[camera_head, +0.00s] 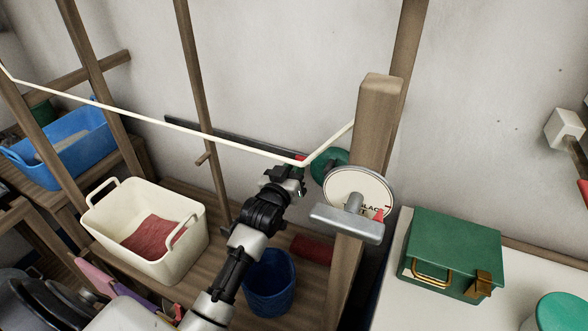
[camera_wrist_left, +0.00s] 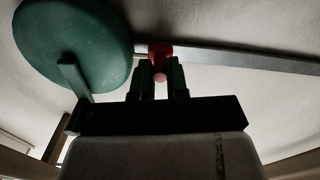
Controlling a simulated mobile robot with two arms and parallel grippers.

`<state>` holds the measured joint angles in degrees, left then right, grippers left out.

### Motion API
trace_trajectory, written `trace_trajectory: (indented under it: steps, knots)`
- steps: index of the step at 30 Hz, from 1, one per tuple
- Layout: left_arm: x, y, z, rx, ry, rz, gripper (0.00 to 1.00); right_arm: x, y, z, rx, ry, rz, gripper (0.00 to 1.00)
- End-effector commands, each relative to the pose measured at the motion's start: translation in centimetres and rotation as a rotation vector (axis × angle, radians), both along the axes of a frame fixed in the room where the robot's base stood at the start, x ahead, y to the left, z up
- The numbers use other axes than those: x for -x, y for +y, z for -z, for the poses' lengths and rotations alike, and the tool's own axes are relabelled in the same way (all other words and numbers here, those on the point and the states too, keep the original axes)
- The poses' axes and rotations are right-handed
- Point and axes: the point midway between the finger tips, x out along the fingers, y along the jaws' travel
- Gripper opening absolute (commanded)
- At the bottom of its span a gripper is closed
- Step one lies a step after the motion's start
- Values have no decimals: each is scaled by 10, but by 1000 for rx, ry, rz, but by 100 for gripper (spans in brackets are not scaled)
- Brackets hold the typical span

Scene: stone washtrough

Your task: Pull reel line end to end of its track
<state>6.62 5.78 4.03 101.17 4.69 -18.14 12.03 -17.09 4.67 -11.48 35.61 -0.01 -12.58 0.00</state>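My left gripper (camera_head: 290,176) reaches up from below to a red line end (camera_head: 300,160) by the wooden post. In the left wrist view the fingers of the gripper (camera_wrist_left: 159,80) stand close on both sides of the red piece (camera_wrist_left: 160,52), with a pinkish knob between them. The dark track (camera_head: 215,133) runs along the wall to the left; it also shows in the left wrist view (camera_wrist_left: 245,58). The green reel (camera_head: 331,160), with a round white label plate near it, is at the post, right of my gripper. My right gripper is not in view.
A pale cord (camera_head: 170,121) slopes from upper left to the red end, then rises to the post (camera_head: 375,125). A cream tub (camera_head: 165,258) with red cloth, a blue bucket (camera_head: 270,282) and a blue basket (camera_head: 75,160) stand below. A green box (camera_head: 455,245) is at right.

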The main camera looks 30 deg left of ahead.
Motion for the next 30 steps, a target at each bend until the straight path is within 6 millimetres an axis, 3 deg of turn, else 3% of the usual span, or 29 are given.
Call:
trace_trajectory:
  steps: [10,21,25,30]
  knots:
    - [0,7,0,-3,1,-1,0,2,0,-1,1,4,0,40]
    - [4,82,1,-6,2,-2,0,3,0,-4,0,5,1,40]
    - [5,95,1,-2,1,-2,0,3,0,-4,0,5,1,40]
    - [5,97,0,2,1,-2,0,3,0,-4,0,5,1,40]
